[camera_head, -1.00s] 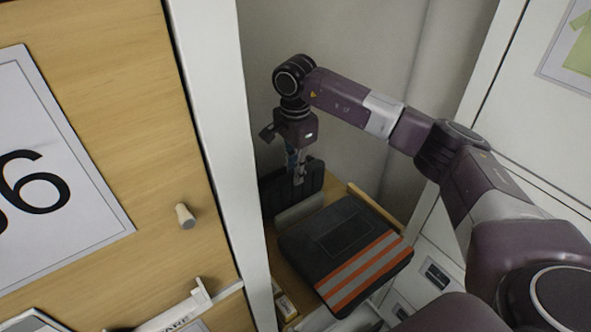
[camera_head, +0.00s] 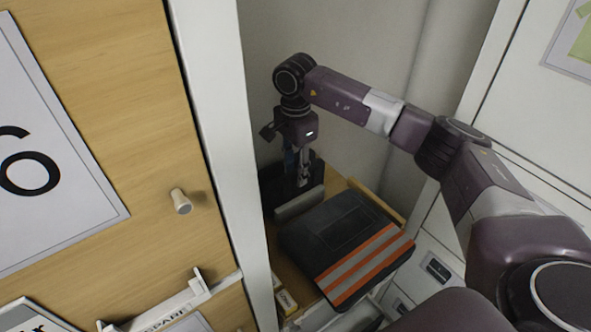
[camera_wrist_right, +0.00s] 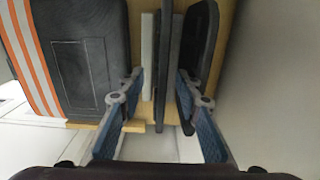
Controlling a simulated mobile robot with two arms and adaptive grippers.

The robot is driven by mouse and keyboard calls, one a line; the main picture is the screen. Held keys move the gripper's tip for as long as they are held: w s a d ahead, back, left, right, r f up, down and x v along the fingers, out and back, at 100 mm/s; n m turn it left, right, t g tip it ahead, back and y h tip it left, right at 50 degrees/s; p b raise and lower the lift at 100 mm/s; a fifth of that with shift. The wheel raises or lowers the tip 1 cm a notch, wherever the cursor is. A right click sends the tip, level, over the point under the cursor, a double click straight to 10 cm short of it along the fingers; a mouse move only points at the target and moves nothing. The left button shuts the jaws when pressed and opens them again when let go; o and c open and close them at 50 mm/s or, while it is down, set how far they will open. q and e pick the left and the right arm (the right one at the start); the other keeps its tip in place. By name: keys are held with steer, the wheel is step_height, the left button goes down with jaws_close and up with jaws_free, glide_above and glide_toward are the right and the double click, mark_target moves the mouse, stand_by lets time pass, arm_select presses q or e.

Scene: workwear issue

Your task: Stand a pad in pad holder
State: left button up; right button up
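My right gripper (camera_head: 302,172) points down over the pad holder. In the right wrist view its two blue-grey fingers (camera_wrist_right: 160,88) are well apart, on either side of thin upright plates. The pad holder shows as a light grey plate (camera_head: 300,204) in the head view and as a pale strip (camera_wrist_right: 147,70) in the wrist view. A dark upright pad (camera_head: 275,187) stands behind that plate, partly covered by my gripper. In the wrist view a dark pad (camera_wrist_right: 205,40) stands at the right, partly behind a finger. Whether the fingers touch anything is unclear. My left gripper is not in view.
A folded dark garment with orange and grey stripes (camera_head: 345,235) lies right beside the holder. A wooden strip (camera_head: 377,203) edges the shelf behind it. A white post (camera_head: 215,110) and wooden door with a knob (camera_head: 181,202) bound the left. Small boxes (camera_head: 285,298) lie in front.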

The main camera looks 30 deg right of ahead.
step_height(320, 180, up, 12)
stand_by(0.6)
